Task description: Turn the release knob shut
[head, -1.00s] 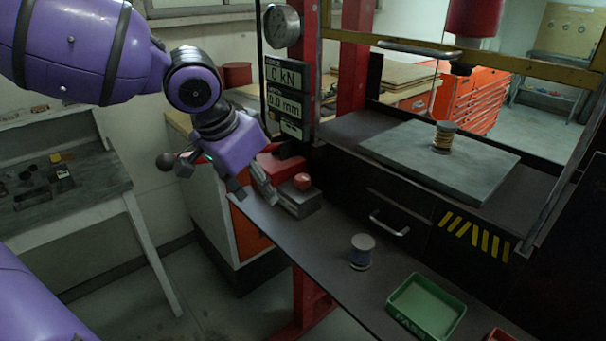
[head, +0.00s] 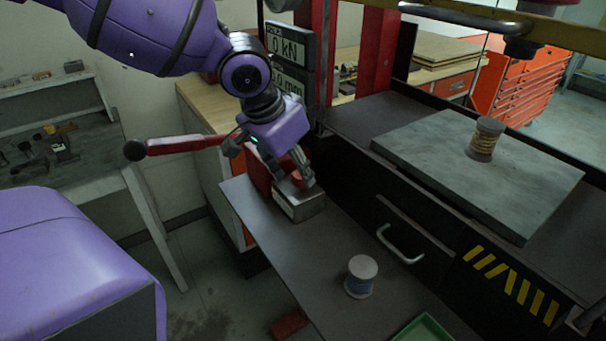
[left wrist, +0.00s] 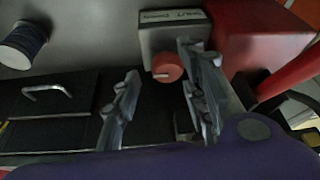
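The release knob is a small red round knob (head: 299,181) with a pale line on its face, on a grey block (head: 302,205) on the bench top. In the left wrist view the knob (left wrist: 167,68) shows below a white label on the block. My left gripper (head: 302,165) is over the block from above, partly covering the knob. In the left wrist view its two fingers (left wrist: 158,62) are spread apart. The knob appears between the fingertips, nearer the right one; I cannot tell whether they touch it. My right gripper is in neither view.
A red box with a long red lever (head: 185,144), ending in a black ball, is beside the block. A blue spool (head: 361,277) stands on the bench (head: 285,265). A yellowish spool (head: 486,140) stands on the press plate (head: 400,150). A drawer handle (head: 400,244) sticks out at right.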

